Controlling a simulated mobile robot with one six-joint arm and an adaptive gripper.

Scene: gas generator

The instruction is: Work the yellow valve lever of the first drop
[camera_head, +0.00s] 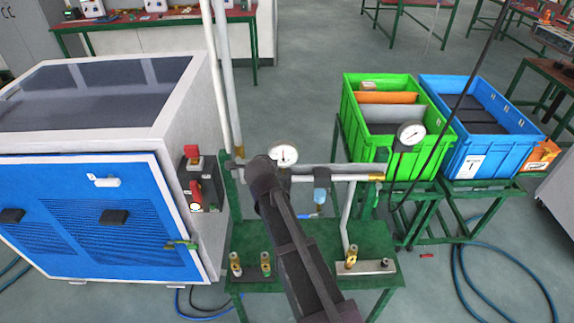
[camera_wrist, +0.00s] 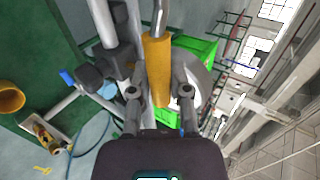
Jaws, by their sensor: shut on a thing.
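The yellow valve lever (camera_wrist: 157,65) stands upright in the middle of the wrist view, joined to a grey metal rod above it. My gripper (camera_wrist: 159,92) is shut on it, with one finger on each side of its lower part. In the head view my dark arm reaches up to the pipework (camera_head: 330,177) over the green bench (camera_head: 329,241). The lever and my fingertips are hidden behind the arm there.
A pressure gauge (camera_head: 284,156) sits close to my arm, another gauge (camera_head: 411,133) further right. The blue-fronted cabinet (camera_head: 100,220) stands left. Green (camera_head: 372,127) and blue (camera_head: 482,150) crates stand right. Brass fittings (camera_head: 265,262) rise from the bench, and a blue hose (camera_head: 459,270) lies on the floor.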

